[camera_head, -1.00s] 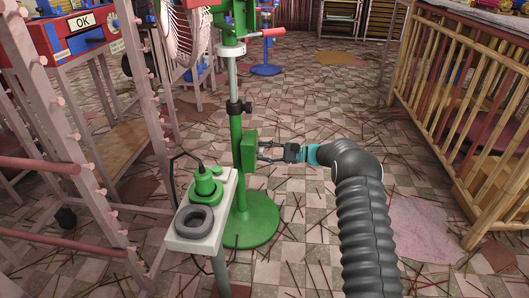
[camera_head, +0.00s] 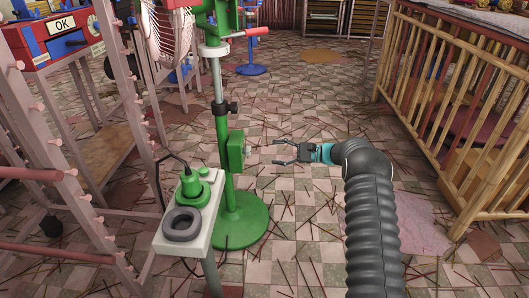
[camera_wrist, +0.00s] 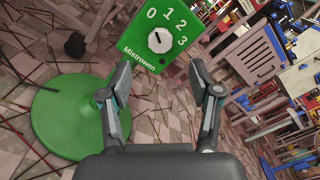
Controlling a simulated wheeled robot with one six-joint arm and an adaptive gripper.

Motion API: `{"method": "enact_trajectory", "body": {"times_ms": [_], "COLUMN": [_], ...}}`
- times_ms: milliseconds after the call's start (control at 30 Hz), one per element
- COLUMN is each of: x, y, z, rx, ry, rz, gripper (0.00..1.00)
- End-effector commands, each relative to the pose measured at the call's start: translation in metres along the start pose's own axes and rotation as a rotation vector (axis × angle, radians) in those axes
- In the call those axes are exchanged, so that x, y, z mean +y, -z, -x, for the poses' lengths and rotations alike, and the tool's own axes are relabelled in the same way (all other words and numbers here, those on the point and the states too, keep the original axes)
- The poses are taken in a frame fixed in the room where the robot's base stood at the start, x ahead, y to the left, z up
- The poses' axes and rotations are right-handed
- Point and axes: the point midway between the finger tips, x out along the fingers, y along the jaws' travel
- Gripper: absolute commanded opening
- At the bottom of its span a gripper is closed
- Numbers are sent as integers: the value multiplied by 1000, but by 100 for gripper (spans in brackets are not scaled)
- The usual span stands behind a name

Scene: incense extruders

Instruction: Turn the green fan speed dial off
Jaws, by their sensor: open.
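The green fan control box (camera_head: 235,152) is mounted on the green pole of a stand. The wrist view shows its face, marked "Mistrowen" and 0, 1, 2, 3, with a round white dial (camera_wrist: 160,40). A small dark mark shows on the dial, but I cannot tell for sure which number it points at. My gripper (camera_head: 275,152) is open and empty, to the right of the box and apart from it. In the wrist view the open fingers (camera_wrist: 161,68) stand below the dial, one to each side, touching nothing.
The stand's round green base (camera_head: 240,222) rests on the tiled floor. A small white table (camera_head: 190,232) with a green device and a grey ring stands in front of the pole. A bamboo rail (camera_head: 455,110) runs along the right. Floor between is open, strewn with sticks.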

Motion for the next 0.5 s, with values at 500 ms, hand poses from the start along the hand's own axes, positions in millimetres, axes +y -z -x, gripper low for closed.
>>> {"method": "enact_trajectory", "body": {"times_ms": [500], "x": [0], "y": [0], "z": [23], "rx": [0], "ry": [0], "rz": [0], "gripper": [63]}}
